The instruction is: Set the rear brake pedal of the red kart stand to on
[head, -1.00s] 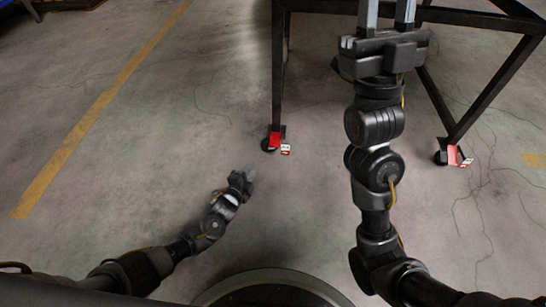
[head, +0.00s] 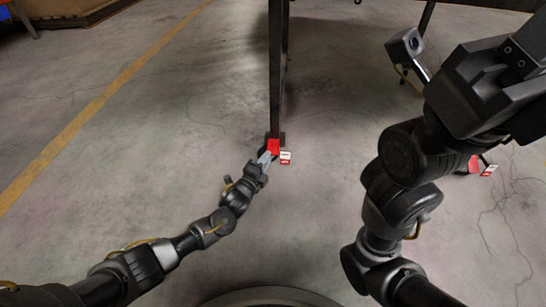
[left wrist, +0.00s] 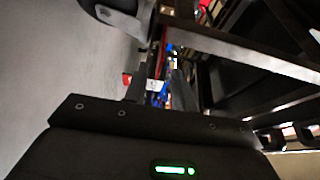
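A dark stand leg (head: 276,70) comes down to a caster with a red brake pedal (head: 273,146) in the middle of the head view. A small red and white tag (head: 286,158) is beside the pedal. My left gripper (head: 266,158) is just in front of this pedal, its tips at or very near it; contact is unclear. In the left wrist view its two fingers (left wrist: 158,88) stand apart with a gap between them. My right gripper's body (head: 490,85) is at the upper right; its fingertips are not visible. Whether the pedal is on or off cannot be told.
A second red pedal (head: 474,163) with a tag (head: 489,170) is at the right, partly behind my right arm. The floor at left is open, with a yellow line (head: 95,105). The stand's dark frame (left wrist: 250,55) fills the right of the left wrist view.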

